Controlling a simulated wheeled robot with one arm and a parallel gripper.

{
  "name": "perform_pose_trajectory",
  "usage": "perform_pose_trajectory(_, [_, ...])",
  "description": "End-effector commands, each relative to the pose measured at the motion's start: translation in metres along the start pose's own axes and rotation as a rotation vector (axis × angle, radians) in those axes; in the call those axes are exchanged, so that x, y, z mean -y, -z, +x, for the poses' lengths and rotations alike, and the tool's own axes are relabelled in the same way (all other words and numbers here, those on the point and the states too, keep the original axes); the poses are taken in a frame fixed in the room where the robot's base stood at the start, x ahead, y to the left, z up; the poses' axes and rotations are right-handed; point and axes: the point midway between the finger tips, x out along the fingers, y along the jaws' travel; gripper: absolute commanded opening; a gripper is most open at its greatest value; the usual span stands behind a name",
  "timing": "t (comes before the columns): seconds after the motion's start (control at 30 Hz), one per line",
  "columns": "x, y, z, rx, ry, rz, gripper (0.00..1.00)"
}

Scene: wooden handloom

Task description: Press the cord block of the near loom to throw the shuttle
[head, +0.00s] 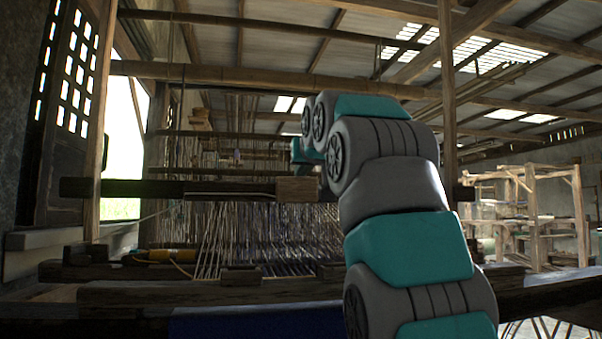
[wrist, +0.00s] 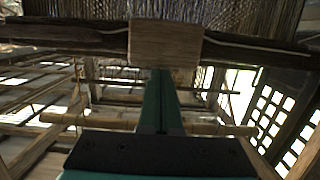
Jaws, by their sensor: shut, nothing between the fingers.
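The cord block (head: 298,189) is a pale wooden block on the dark horizontal beam of the near loom (head: 130,189), just left of my arm. In the wrist view the cord block (wrist: 166,43) sits at top centre, with a thin pale cord running off to its right. My gripper (wrist: 161,72) is shut and empty, its two green fingers side by side, tips at the block's edge in the picture. I cannot tell whether they touch it. In the head view my arm mostly hides the gripper. A yellow piece, possibly the shuttle (head: 160,255), lies at the lower left.
Warp threads (head: 260,235) hang and spread behind the beam. A thick wooden front beam (head: 200,291) and blue cloth (head: 250,322) lie low in front. A wooden post (head: 447,100) stands right of my arm. Another wooden frame (head: 530,215) stands at the far right.

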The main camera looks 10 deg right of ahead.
Motion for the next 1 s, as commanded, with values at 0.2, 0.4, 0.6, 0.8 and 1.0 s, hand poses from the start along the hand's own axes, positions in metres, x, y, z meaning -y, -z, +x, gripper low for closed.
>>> perform_pose_trajectory(0.2, [0.000, 0.000, -0.029, -0.003, 0.000, 0.000, 0.00])
perform_pose_trajectory(0.4, [0.000, 0.002, -0.053, -0.007, 0.000, 0.000, 0.00])
perform_pose_trajectory(0.6, [0.000, 0.000, -0.059, -0.003, 0.000, 0.000, 0.00])
perform_pose_trajectory(0.8, [0.000, 0.001, -0.059, -0.004, 0.000, 0.000, 0.00])
perform_pose_trajectory(1.0, [0.000, 0.001, -0.059, -0.004, 0.000, 0.000, 0.00])
